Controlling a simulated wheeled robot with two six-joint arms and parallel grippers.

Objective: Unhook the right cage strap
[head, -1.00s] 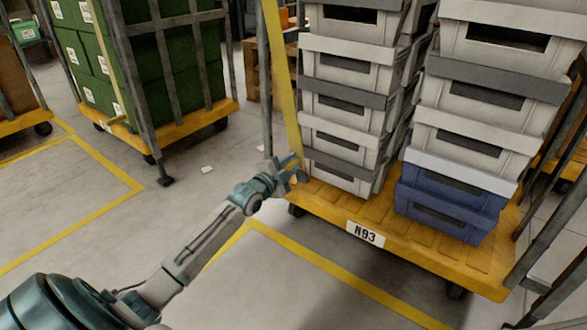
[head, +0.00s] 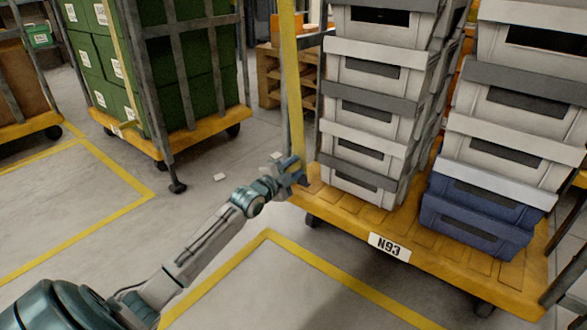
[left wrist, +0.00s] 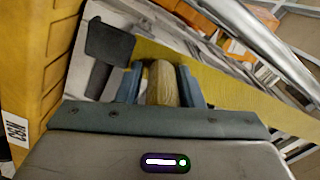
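The yellow strap (head: 290,75) hangs almost straight down along the left front side of the roll cage marked N93. Its lower part meets my left gripper (head: 292,175), just above the cage's yellow base (head: 345,207). In the left wrist view a yellowish end piece (left wrist: 162,84) sits between the fingers of my left gripper (left wrist: 162,92), which appear closed against both its sides. The wide yellow strap (left wrist: 235,98) stretches away to the right behind it. Whether the strap's end still touches a hook is hidden. My right gripper is not in view.
Grey crates (head: 372,100) stand stacked on the cage base, with blue crates (head: 475,217) low at the right. Another cage with green boxes (head: 190,85) stands at the back left. The floor (head: 80,215) between is mostly clear, with yellow lines.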

